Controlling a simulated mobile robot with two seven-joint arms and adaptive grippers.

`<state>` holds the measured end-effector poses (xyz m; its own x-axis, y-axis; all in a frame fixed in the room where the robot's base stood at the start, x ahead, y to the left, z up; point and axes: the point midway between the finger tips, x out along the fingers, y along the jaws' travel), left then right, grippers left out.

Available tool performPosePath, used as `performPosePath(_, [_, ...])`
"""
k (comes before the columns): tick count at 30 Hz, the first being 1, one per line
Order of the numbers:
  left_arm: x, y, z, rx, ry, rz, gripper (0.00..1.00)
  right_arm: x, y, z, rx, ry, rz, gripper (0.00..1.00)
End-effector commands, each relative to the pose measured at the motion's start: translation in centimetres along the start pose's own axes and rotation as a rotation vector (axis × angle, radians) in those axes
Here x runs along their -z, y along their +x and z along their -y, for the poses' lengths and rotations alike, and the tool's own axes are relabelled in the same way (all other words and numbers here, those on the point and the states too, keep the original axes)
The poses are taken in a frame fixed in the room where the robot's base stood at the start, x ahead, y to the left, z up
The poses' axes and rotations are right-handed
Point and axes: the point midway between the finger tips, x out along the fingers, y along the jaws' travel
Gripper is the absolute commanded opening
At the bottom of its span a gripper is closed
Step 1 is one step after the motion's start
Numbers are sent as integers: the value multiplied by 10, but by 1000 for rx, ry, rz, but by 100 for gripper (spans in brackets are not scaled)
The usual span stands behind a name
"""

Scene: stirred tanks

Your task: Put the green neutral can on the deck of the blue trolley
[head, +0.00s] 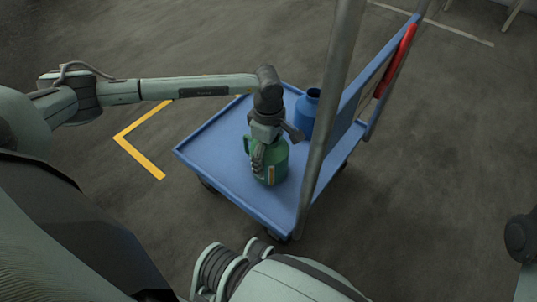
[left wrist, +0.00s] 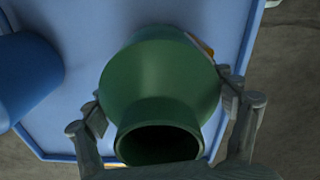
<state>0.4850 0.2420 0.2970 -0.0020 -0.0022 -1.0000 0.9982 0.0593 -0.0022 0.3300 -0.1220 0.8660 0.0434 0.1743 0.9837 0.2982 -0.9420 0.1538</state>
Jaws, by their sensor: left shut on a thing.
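The green can (head: 274,168) is upright over the deck of the blue trolley (head: 212,150), in its front part. It looks to be on or very close to the deck; I cannot tell if it touches. My left gripper (head: 261,158) comes down from above and is shut on the green can. In the left wrist view the green can (left wrist: 160,85) shows its open dark mouth between the two fingers (left wrist: 165,115), with the blue deck (left wrist: 95,20) behind it. My right gripper is not in view.
A blue can (head: 305,115) stands on the deck behind the green can, also at the left wrist view's left edge (left wrist: 25,80). The trolley's grey handle post (head: 335,95) rises right of the green can. A red part (head: 396,60) sits on the trolley's far end. Yellow floor marking (head: 138,152) lies left.

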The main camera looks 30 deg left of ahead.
Motion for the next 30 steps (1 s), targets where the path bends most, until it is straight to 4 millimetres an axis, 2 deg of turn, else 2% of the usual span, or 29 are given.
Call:
performPosePath(3, [0, 1, -1, -3, 0, 1, 24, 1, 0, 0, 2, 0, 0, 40])
performPosePath(4, [0, 2, 0, 0, 0, 0, 86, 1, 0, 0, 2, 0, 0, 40])
performPosePath(7, [0, 2, 0, 0, 0, 0, 99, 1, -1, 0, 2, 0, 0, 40])
performPosePath(20, [0, -4, 0, -1, 0, 0, 100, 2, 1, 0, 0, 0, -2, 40])
performPosePath(26, [0, -38, -2, -5, 1, 1, 100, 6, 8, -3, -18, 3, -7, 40])
performPosePath(30, [0, -70, -1, -5, 0, 0, 100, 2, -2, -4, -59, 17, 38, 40])
